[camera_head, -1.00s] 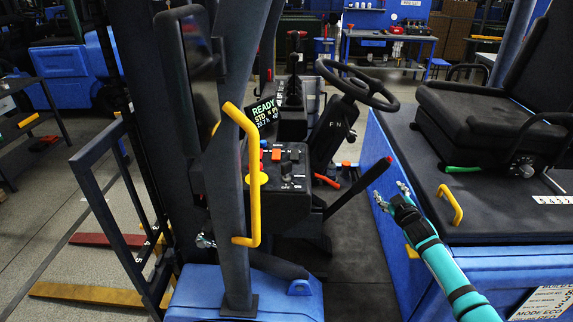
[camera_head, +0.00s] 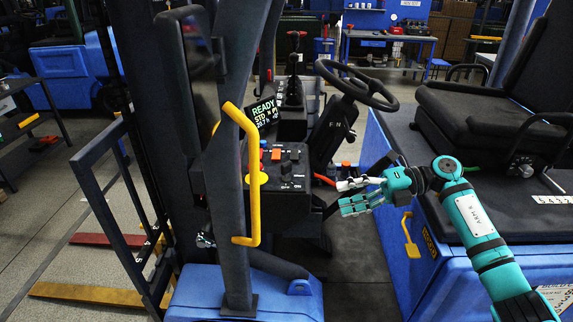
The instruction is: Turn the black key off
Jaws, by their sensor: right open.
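The black key (camera_head: 286,168) looks like the small dark knob on the front of the black control panel (camera_head: 299,185), in the middle of the view. It is small, and I cannot read its setting. My right gripper (camera_head: 345,196) reaches in from the right and points left at the panel. I cannot make out my left arm or gripper.
A dark pillar with a yellow grab handle (camera_head: 254,200) stands just left of the panel. The steering wheel (camera_head: 356,85) is above right. A black seat (camera_head: 490,125) is on the right. A yellow handle (camera_head: 410,237) is on the blue side below my right gripper.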

